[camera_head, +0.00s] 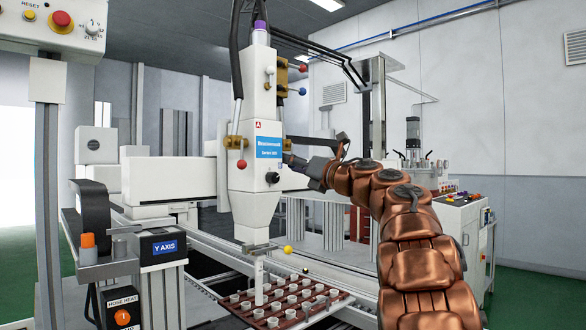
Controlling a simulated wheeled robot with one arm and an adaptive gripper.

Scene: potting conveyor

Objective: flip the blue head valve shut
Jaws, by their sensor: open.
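The white dispensing head (252,110) stands upright at the centre of the head view. On its upper right side, a blue ball-ended valve handle (302,91) sticks out to the right on a short lever, below a similar red ball handle (303,67). Brass-coloured valve parts (282,76) lie between the handles and the head. My gripper (289,153) is open, at the right side of the head near the blue label, well below the blue handle. The gripper is small and dark here, and I cannot tell whether it touches the head.
A red ball handle (241,163) is on the head's lower left, and a yellow ball (288,249) is near the nozzle. Below is a brown tray (335,305) of small white cups. A control post (47,150) stands at left. Open air lies right of the blue handle.

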